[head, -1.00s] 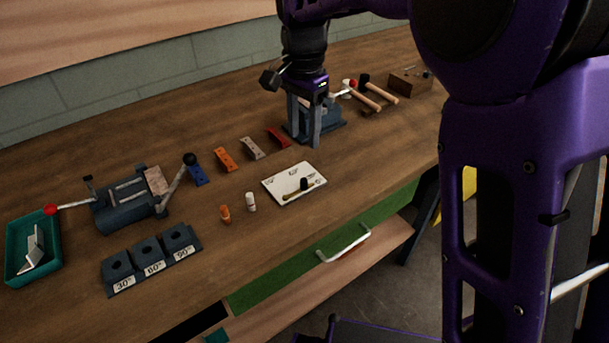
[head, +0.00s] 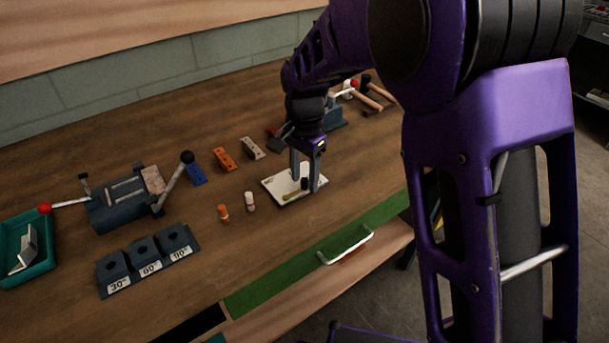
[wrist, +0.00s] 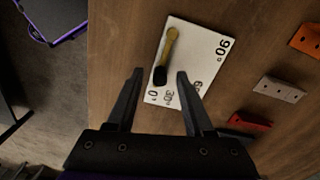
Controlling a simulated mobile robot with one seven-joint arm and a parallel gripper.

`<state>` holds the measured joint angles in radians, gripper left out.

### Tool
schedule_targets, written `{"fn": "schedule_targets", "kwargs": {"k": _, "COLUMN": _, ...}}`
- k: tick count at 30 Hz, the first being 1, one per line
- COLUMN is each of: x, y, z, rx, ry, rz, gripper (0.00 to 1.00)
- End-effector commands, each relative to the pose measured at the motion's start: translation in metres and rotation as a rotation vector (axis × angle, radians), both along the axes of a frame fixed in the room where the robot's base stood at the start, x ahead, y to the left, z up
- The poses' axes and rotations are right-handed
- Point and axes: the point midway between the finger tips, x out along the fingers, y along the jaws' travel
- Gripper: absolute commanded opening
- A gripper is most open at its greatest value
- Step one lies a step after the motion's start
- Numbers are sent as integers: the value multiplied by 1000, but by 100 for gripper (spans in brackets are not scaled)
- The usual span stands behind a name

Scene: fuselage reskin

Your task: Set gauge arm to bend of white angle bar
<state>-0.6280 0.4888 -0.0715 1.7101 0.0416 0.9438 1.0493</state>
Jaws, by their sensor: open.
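The angle gauge is a white plate (head: 279,187) on the bench, also in the wrist view (wrist: 211,39). Its brass gauge arm (wrist: 170,48) has a black knob (wrist: 160,76) at its free end and points near the 0 mark. The 30, 60 and 90 marks lie further round the plate. My gripper (head: 306,184) is open and points down over the plate. In the wrist view its fingers (wrist: 160,72) are on either side of the knob; I cannot tell their height. The white angle bar (head: 25,252) lies in the green tray (head: 45,264); its exact bend is too small to read.
A bending tool (head: 120,205) with levers stands beside the tray. Blocks (head: 148,257) labelled 30, 60 and 90 are in front of it. Orange (head: 223,214) and white (head: 250,201) small cylinders stand left of the gauge. Blue, orange, grey and red plates lie behind; hammers are further back.

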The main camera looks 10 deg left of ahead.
Motion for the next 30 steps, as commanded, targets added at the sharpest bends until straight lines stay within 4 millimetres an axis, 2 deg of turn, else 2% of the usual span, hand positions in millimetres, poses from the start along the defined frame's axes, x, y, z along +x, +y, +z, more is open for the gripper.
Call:
{"fn": "schedule_targets", "kwargs": {"k": 1, "x": 0, "y": 0, "z": 0, "rx": 0, "ry": 0, "rz": 0, "gripper": 52}}
{"fn": "schedule_targets", "kwargs": {"k": 9, "x": 0, "y": 0, "z": 0, "rx": 0, "ry": 0, "rz": 0, "gripper": 4}}
{"fn": "schedule_targets", "kwargs": {"k": 10, "x": 0, "y": 0, "z": 0, "rx": 0, "ry": 0, "rz": 0, "gripper": 0}}
{"fn": "schedule_targets", "kwargs": {"k": 30, "x": 0, "y": 0, "z": 1, "rx": 0, "ry": 0, "rz": 0, "gripper": 0}}
